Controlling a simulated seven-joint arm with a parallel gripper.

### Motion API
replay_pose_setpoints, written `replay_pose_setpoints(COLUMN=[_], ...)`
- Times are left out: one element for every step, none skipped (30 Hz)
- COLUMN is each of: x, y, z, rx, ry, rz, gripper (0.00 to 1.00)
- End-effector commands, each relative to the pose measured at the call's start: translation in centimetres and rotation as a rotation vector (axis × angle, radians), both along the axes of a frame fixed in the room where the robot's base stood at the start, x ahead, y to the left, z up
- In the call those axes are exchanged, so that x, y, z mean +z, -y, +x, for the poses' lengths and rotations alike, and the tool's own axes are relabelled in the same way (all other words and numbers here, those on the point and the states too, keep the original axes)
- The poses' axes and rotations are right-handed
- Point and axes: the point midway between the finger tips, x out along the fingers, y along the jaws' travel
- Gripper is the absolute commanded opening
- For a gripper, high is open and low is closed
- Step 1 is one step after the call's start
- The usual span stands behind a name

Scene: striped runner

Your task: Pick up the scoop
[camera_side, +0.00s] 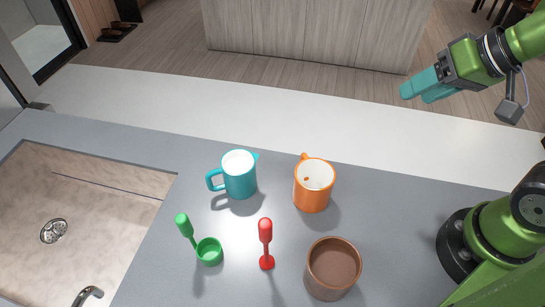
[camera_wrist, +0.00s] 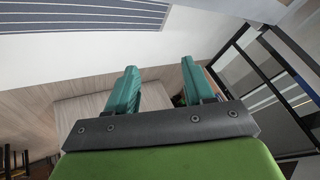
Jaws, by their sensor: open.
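A green scoop (camera_side: 209,251) stands on the grey counter in the side view, to the right of the sink. Its round cup is at the lower right and its handle (camera_side: 185,227) tilts up to the left. My gripper (camera_side: 413,93) is high at the upper right of the side view, far from the scoop. Its two teal fingers are apart with nothing between them, as the wrist view (camera_wrist: 158,85) also shows. The scoop is not visible in the wrist view.
A teal mug (camera_side: 240,177), an orange mug (camera_side: 312,187), a red upright utensil (camera_side: 266,243) and a brown cup (camera_side: 333,270) stand around the scoop's right side. A sink (camera_side: 90,215) with a faucet (camera_side: 87,295) lies left. Bare counter (camera_side: 400,220) extends toward my base.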

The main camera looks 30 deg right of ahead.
Motion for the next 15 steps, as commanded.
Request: replay_pose_setpoints(x=[-0.9,-1.0,-0.9,-0.7,-0.5,-0.2,0.1,0.3,0.6,0.8,0.9,1.0,1.0,1.0,0.9], y=[-0.9,-1.5,-2.5,-3.3,-4.2,-5.6,-6.7,-7.9,-9.5,-10.8,-12.1,-13.9,-15.3,-16.7,-18.7], z=[0.2,0.6,1.3,2.0,2.8,3.9,4.7,5.5,6.4,7.1,7.8,8.7,9.2,9.8,10.4], rx=[0.038,0.062,0.1,0.131,0.164,0.212,0.248,0.284,0.331,0.365,0.399,0.445,0.477,0.51,0.552], ry=[-0.042,-0.057,-0.075,-0.088,-0.102,-0.125,-0.14,-0.156,-0.177,-0.193,-0.209,-0.229,-0.243,-0.256,-0.274], rz=[-0.002,-0.004,-0.013,-0.021,-0.03,-0.046,-0.058,-0.072,-0.09,-0.103,-0.119,-0.141,-0.157,-0.175,-0.198], gripper=[0.52,0.52,0.52,0.52,0.52,0.52,0.52,0.52,0.52,0.52,0.52,0.52,0.52,0.52,0.52])
